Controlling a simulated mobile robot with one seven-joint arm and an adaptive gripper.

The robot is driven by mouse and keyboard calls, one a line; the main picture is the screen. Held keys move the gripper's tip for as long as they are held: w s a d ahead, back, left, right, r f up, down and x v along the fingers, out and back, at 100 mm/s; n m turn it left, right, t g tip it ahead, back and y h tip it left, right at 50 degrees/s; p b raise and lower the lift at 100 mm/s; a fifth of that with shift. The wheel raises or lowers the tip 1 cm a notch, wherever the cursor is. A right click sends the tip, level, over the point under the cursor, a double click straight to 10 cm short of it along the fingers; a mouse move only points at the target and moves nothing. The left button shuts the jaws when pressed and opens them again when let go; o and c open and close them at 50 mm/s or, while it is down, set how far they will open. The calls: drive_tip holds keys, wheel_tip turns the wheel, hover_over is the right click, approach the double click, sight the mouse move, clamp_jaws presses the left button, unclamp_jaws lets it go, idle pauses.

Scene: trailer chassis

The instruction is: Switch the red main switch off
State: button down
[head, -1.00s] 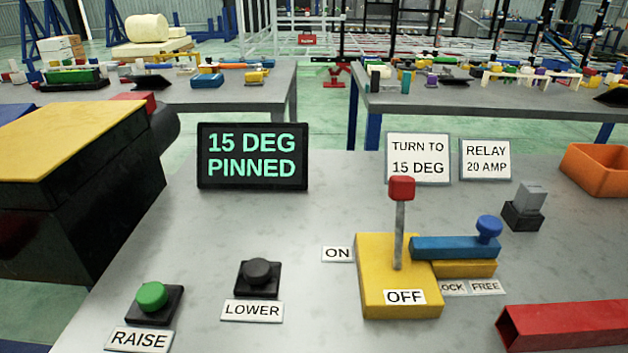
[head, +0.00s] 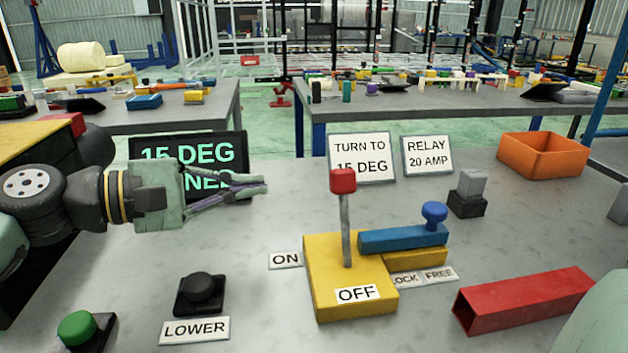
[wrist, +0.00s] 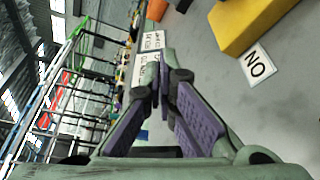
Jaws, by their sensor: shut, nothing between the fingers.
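The main switch is a grey lever with a red knob (head: 343,181) standing upright on a yellow base (head: 345,290) in the head view. An ON label (head: 286,260) lies left of the base and an OFF label (head: 358,293) is on its front. A blue bar with a blue knob (head: 403,238) lies behind and right of the lever, over a smaller yellow block. My gripper (head: 264,183) is shut and empty, left of the red knob and apart from it, in front of the display. The wrist view shows the yellow base (wrist: 255,22) and ON label (wrist: 257,65).
A black display (head: 190,160) is partly hidden by my gripper. Black LOWER (head: 201,287) and green RAISE (head: 77,328) buttons are at front left. A red beam (head: 525,300) lies at right. Signs (head: 362,158), a grey relay-like block (head: 468,192) and an orange bin (head: 543,155) stand behind.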

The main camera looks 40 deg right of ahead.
sight(345, 219)
drive_tip(key=shift+d, duration=0.1)
drive_tip(key=s+d+p, duration=0.4)
drive_tip(key=s+d, duration=0.1)
drive_tip(key=d, duration=0.2)
drive_tip(key=shift+s+d+r, duration=0.15)
drive_tip(key=shift+s+d, duration=0.1)
drive_tip(key=shift+d, duration=0.05)
idle(0.4)
drive_tip(key=shift+b, duration=0.5)
